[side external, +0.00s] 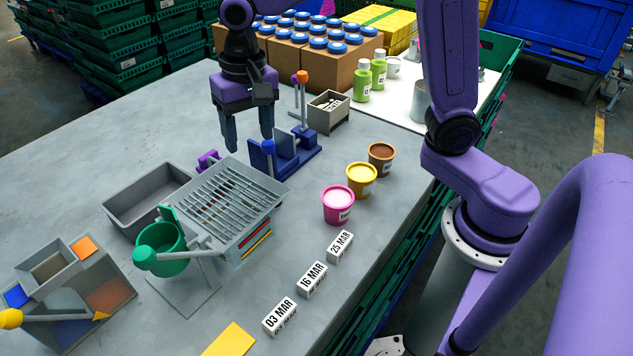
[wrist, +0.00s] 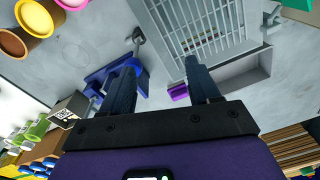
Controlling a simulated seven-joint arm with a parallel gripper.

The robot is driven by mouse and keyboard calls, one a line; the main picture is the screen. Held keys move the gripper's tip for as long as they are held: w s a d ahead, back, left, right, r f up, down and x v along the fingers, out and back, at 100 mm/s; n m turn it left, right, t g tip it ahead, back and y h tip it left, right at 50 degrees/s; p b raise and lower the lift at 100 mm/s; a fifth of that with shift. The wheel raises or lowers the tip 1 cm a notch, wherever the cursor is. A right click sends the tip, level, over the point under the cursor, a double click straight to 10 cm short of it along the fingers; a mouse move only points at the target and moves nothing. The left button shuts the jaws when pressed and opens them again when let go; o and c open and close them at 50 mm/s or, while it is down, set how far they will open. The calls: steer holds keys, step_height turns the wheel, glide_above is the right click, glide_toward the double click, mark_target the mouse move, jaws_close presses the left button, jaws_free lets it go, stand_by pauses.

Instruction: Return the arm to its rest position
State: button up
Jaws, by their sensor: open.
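My gripper (side external: 247,135) hangs above the grey table, fingers pointing down, apart and with nothing between them. It is just behind the blue fixture (side external: 285,152) and the grate-topped box. In the wrist view my gripper (wrist: 160,75) shows two dark fingers spread over bare table, with the blue fixture (wrist: 98,80) beside the left finger and a small purple piece (wrist: 178,92) by the right finger.
Pink (side external: 338,206), yellow (side external: 361,181) and brown (side external: 381,158) cups stand along the right edge. The grated box (side external: 230,205), grey tray (side external: 148,198) and green cup (side external: 161,250) occupy the middle. Date blocks (side external: 312,279) lie in front.

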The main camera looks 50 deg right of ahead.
steer(key=s+d+f+n, duration=0.1)
steer(key=s+d+n, duration=0.2)
steer(key=s+n, duration=0.2)
steer(key=s+d+f+n, duration=0.1)
steer(key=s+d+n, duration=0.3)
steer(key=s, duration=0.7)
steer(key=s+d+f+n, duration=0.1)
steer(key=s+d+n, duration=0.3)
steer(key=s+n, duration=0.3)
steer(key=shift+s+f, duration=0.4)
steer(key=shift+s, duration=0.05)
steer(key=shift+o, duration=0.5)
